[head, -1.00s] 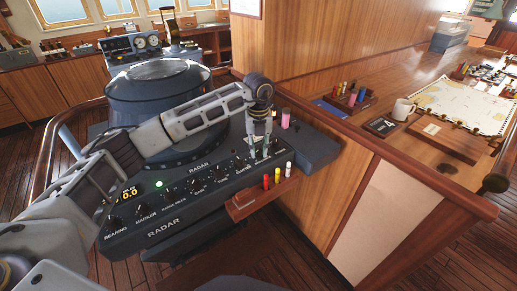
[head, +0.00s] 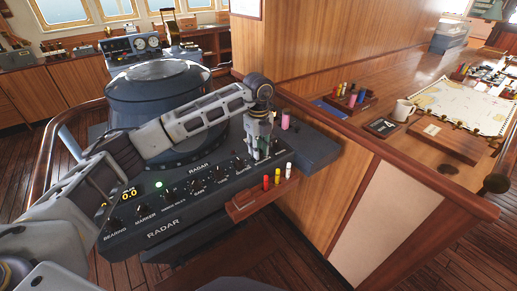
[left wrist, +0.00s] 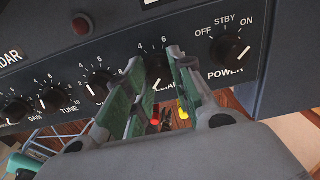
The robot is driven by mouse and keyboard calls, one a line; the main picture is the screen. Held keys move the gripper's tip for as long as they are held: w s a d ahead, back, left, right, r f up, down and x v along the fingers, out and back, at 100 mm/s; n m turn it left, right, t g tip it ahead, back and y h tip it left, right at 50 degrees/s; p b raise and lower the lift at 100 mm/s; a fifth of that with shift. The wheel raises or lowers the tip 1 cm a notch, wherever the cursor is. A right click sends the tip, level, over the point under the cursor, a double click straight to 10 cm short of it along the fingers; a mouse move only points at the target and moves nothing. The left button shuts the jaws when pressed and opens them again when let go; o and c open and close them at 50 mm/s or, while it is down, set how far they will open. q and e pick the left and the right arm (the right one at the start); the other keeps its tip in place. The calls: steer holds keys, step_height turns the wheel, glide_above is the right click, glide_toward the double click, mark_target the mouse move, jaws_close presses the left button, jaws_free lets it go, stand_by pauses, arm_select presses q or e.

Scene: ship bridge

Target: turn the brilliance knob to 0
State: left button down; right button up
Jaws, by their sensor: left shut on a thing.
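The radar panel (head: 178,209) slopes in front of me with a row of black knobs. The brilliance knob (left wrist: 157,72) shows between my fingertips in the left wrist view, above the partly covered label ending in "LIANCE". Its white mark is toward the bottom, slightly left. My left gripper (head: 257,155) is at the right part of the panel; in the left wrist view its green-padded fingers (left wrist: 155,62) stand on both sides of the knob, shut on it. The fingers hide part of the scale. My right gripper is not in view.
The power knob (left wrist: 229,47) is close to the right of the fingers, and another knob (left wrist: 97,87) to the left. A small wooden rack (head: 243,207) with coloured markers sits below the panel. A pink cylinder (head: 285,121) stands behind the gripper.

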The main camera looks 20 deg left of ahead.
arm_select(q)
steer(key=shift+r, duration=0.1)
steer(key=c, duration=1.2)
jaws_free()
steer(key=shift+r, duration=5.95)
